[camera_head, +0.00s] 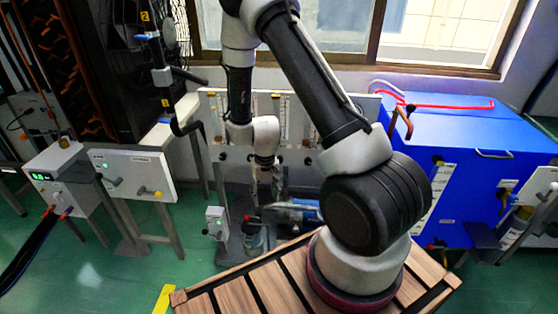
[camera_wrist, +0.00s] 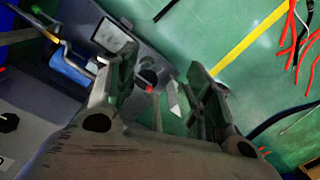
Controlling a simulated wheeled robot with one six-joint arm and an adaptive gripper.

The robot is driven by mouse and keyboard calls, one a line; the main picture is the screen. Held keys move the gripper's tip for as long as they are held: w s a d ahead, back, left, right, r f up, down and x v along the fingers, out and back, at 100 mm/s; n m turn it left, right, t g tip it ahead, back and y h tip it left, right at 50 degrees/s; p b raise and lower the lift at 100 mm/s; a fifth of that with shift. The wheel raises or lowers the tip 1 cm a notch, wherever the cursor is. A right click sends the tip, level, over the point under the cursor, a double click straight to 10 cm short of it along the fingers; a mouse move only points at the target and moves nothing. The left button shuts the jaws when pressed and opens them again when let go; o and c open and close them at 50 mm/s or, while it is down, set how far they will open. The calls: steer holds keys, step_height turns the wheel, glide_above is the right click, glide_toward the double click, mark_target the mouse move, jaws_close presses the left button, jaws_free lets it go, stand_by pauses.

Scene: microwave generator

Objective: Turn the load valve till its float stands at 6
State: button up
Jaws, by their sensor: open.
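A pale panel (camera_head: 325,107) stands below the window, with upright flow tubes (camera_head: 283,108) on it. The floats and scale numbers are too small to read. A dark knob (camera_head: 307,158) sits low on the panel, and a black knob (camera_wrist: 8,122) shows at the left edge of the wrist view. I cannot tell which knob is the load valve. My gripper (camera_head: 265,197) points down in front of the panel, partly hiding it. In the wrist view my gripper (camera_wrist: 160,92) is open, with nothing held between its fingers.
A blue cabinet (camera_head: 465,165) stands at the right, and a white control box (camera_head: 135,175) at the left. A wooden slatted deck (camera_head: 235,293) is in front.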

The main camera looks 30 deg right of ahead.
steer(key=w+d+f+m+t+h, duration=0.1)
steer(key=w+d+f+t+h, duration=0.2)
steer(key=f, duration=0.7)
steer(key=w+d+f+m+t+h, duration=0.1)
steer(key=w+d+f+t+h, duration=0.25)
steer(key=f, duration=0.75)
steer(key=w+d+r+m+t+h, duration=0.1)
steer(key=w+d+r+t+h, duration=0.2)
steer(key=r, duration=0.5)
steer(key=w+d+r+t+h, duration=0.1)
steer(key=w+d+r+t, duration=0.2)
steer(key=w+r+t, duration=0.4)
steer(key=shift+g, duration=0.55)
steer(key=w+d, duration=0.1)
steer(key=d, duration=0.1)
steer(key=w+d+r, duration=0.1)
steer(key=w+d, duration=0.1)
steer(key=shift+w, duration=0.3)
steer(key=shift+w+d, duration=0.15)
steer(key=shift+w, duration=0.2)
